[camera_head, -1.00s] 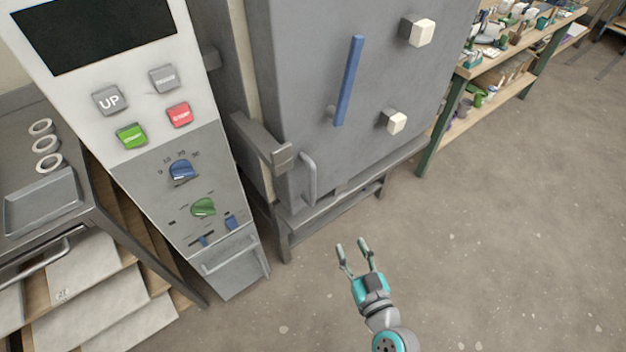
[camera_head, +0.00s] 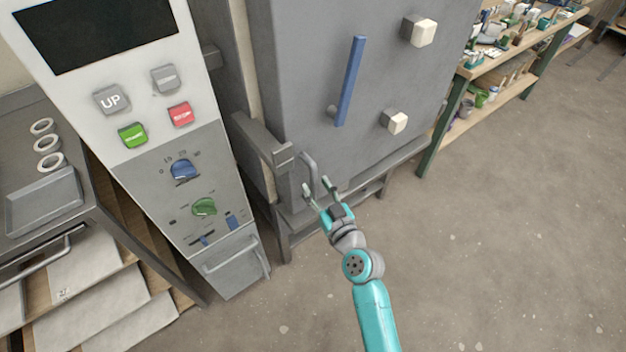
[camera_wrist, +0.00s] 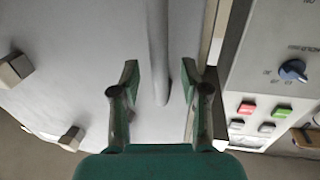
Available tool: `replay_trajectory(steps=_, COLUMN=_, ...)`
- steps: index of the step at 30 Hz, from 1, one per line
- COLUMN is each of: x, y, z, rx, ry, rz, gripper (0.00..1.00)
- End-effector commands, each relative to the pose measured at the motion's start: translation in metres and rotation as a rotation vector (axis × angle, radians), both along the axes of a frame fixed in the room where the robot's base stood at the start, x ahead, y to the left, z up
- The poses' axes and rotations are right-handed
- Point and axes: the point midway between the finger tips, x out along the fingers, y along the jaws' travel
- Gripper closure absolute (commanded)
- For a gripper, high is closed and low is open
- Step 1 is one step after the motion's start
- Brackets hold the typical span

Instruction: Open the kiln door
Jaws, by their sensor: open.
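The kiln door (camera_head: 300,60) is a grey panel that looks shut, with a long blue bar (camera_head: 350,80) on its face. A grey bar handle (camera_head: 309,163) sits at its lower left. My gripper (camera_head: 317,186) is open at the lower part of this handle in the head view. In the wrist view, the grey handle (camera_wrist: 157,40) runs down between the two spread fingers of my gripper (camera_wrist: 160,82). Both fingers show gaps to the bar there. I cannot tell how deep the bar sits between them.
White-capped knobs (camera_head: 423,33) stick out from the door. A control panel (camera_head: 150,100) with buttons and dials stands to the left. A shelf of pots and tools (camera_head: 515,60) stands at the back right. The floor (camera_head: 500,240) at right is clear.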

Motion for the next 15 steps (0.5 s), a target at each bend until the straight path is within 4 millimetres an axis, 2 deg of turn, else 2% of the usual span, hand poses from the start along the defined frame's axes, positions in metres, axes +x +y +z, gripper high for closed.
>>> replay_trajectory(steps=6, x=0.021, y=0.011, z=0.0, rx=0.0, ry=-0.001, rz=-0.001, gripper=0.54)
replay_trajectory(steps=15, x=0.027, y=0.015, z=0.0, rx=0.0, ry=0.0, rz=0.0, gripper=0.54)
